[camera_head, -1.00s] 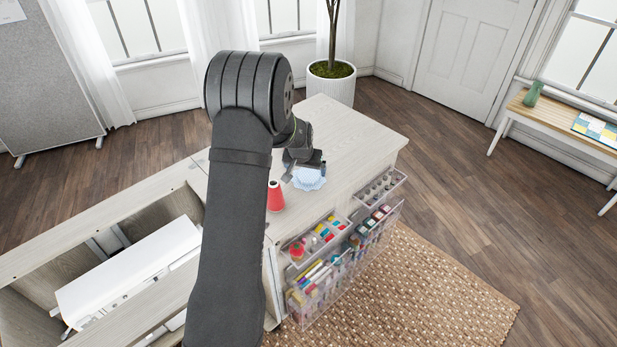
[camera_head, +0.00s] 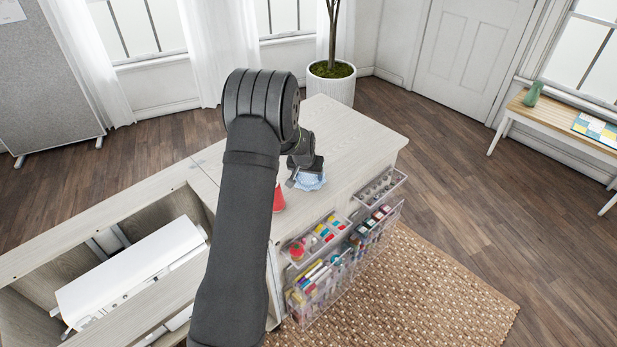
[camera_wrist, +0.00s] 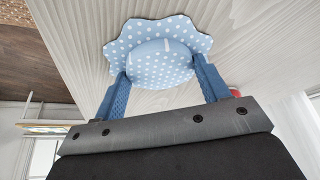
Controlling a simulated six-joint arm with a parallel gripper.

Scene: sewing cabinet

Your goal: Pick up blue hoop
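A light blue piece with white dots and a wavy edge (camera_head: 311,182) lies on the pale cabinet top. It is the only blue round thing I see there, but I cannot make out a separate hoop ring. In the wrist view the same piece (camera_wrist: 150,32) has a raised round middle. My gripper (camera_wrist: 160,70) is open, its two blue fingers on either side of that raised middle, tips over the wavy edge. I cannot tell whether they touch it. In the head view my gripper (camera_head: 299,179) is low over the piece and hides part of it.
A red spool (camera_head: 279,202) stands nearby, partly behind my arm. Clear organizers (camera_head: 345,258) with sewing supplies hang on the cabinet's front side. A white machine (camera_head: 135,270) sits in the open cabinet bay. The cabinet top (camera_head: 350,137) beyond the piece is clear.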

